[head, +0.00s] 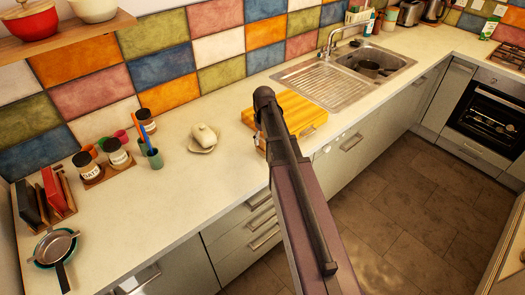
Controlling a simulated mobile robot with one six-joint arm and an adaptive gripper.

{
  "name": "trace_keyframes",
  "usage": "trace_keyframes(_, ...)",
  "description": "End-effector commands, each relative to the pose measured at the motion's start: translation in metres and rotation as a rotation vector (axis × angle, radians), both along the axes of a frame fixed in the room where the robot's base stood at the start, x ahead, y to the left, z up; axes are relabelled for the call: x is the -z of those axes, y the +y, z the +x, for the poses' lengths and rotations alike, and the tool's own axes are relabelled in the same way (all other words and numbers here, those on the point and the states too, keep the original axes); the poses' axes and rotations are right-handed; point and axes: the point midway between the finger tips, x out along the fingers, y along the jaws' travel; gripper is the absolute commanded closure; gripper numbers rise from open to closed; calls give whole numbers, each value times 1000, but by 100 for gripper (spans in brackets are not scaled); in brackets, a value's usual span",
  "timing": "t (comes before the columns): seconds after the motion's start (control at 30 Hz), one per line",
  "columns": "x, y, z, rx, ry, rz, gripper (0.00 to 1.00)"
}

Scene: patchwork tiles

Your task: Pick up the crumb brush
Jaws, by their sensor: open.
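I cannot make out the crumb brush for certain. A small pale and brown shape (259,141) shows at the left edge of my arm, near the counter's front edge, mostly hidden; I cannot tell what it is. My gripper is not clearly seen; the arm hides that area.
The board (300,106) lies left of the sink (338,78). A white lidded dish (204,136), jars (117,153), a rack of red and dark items (52,190) and a strainer (54,245) stand on the counter (190,195). Bare counter lies between dish and strainer.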

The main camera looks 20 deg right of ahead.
Motion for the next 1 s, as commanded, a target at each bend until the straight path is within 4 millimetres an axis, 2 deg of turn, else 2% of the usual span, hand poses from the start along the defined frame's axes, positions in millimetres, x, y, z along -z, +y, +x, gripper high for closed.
trace_keyframes(0.37,3,0,0,0,0,0,17)
trace_keyframes(1.0,47,4,1,0,0,0,17)
